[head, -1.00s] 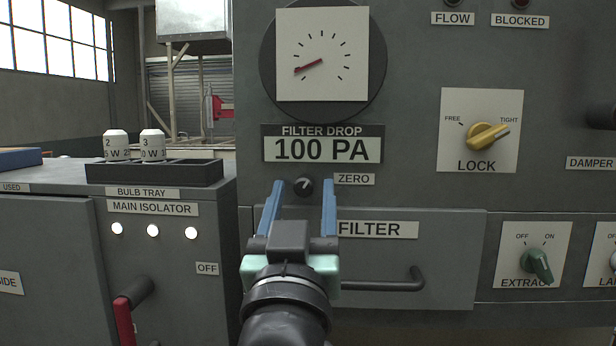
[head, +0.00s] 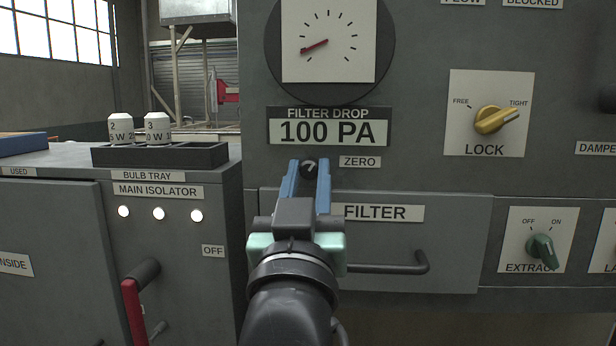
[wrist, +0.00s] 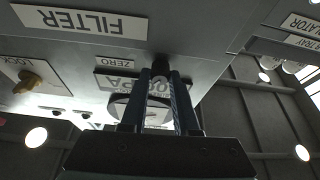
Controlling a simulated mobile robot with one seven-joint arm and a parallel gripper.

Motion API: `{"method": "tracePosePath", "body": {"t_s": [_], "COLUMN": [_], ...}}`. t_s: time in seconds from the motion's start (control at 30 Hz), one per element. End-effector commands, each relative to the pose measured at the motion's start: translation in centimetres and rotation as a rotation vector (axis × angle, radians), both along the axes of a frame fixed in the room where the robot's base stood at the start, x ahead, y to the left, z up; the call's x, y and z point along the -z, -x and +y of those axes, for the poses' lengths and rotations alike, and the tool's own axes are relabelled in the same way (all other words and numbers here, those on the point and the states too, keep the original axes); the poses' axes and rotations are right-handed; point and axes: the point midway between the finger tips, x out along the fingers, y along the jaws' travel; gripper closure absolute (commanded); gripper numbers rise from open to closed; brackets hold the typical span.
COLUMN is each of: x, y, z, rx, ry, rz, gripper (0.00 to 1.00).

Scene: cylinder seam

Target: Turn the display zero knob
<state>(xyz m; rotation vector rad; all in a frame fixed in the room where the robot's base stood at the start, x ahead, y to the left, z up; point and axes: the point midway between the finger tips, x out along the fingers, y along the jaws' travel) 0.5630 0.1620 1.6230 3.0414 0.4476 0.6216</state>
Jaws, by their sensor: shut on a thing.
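The display zero knob (head: 309,167) is a small round black knob with a white pointer mark, left of the ZERO label (head: 360,162) and under the FILTER DROP display reading 100 PA (head: 329,132). My gripper (head: 308,168) has its blue fingers closed in on the sides of the knob, shut on it. The white mark points up and to the right. In the wrist view the dark knob (wrist: 160,66) shows at the tips of my gripper (wrist: 160,75), and its face is partly hidden by the fingers.
Above is a white dial (head: 329,40) with a red needle. Below is the FILTER drawer (head: 450,225) with a black handle (head: 400,266). A yellow LOCK knob (head: 495,120) and green EXTRACT knob (head: 541,250) are to the right. A bulb tray (head: 160,155) stands left.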

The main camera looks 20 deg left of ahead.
Motion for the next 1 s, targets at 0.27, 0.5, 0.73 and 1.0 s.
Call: {"method": "tracePosePath", "body": {"t_s": [0.27, 0.5, 0.73, 1.0], "x": [0.21, 0.24, 0.17, 0.09], "y": [-0.15, -0.18, -0.19, -0.19], "z": [-0.22, -0.32, -0.35, -0.35], "rx": [0.003, 0.004, 0.003, 0.002], "ry": [0.11, 0.277, 0.418, 0.513], "rz": [-0.028, -0.077, -0.117, -0.143], "gripper": [1.0, 1.0, 1.0, 1.0]}}
